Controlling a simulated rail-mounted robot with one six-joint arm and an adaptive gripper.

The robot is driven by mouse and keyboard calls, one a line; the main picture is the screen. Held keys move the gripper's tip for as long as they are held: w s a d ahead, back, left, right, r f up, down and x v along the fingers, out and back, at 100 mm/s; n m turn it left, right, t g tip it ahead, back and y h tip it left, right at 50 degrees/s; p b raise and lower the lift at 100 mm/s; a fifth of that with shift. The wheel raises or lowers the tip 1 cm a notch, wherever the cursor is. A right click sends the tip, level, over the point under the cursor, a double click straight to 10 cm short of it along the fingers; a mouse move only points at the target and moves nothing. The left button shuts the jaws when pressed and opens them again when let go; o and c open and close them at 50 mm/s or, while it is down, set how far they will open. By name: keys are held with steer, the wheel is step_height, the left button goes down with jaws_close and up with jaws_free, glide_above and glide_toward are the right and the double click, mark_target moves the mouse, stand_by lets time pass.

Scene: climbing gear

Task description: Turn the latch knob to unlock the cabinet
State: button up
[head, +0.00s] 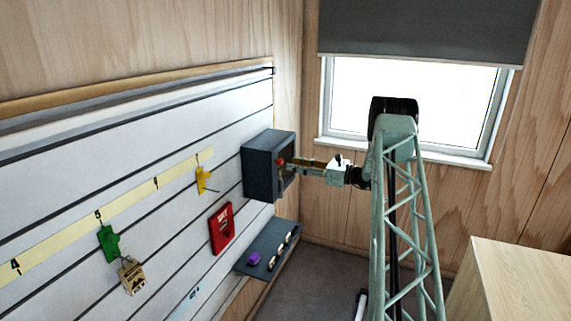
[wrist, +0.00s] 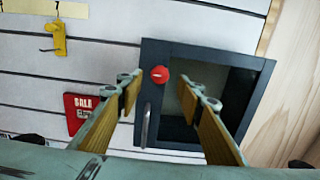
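The cabinet (head: 262,170) is a dark grey box on the slatted wall. In the wrist view its dark front frame (wrist: 205,52) surrounds a greyish pane or recess; I cannot tell which. The red round latch knob (head: 281,161) is on the cabinet front, at the upper left of it in the wrist view (wrist: 160,74). A bar handle (wrist: 148,126) is below the knob. My gripper (head: 297,163) points at the cabinet front. In the wrist view its two tan-padded fingers (wrist: 160,90) are apart, with the knob showing between the tips. No contact with the knob is visible.
A red sale sign (head: 221,229) and a yellow hanging item (head: 203,181) are left of the cabinet. A shelf (head: 250,267) with a purple item (head: 254,258) is below it. Green (head: 109,243) and tan (head: 131,276) items hang farther left. A wooden box (head: 520,285) stands at right.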

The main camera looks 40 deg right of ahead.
mark_target(282, 162)
steer(key=shift+x, duration=2.45)
steer(key=shift+c, duration=0.7)
steer(key=c, duration=0.7)
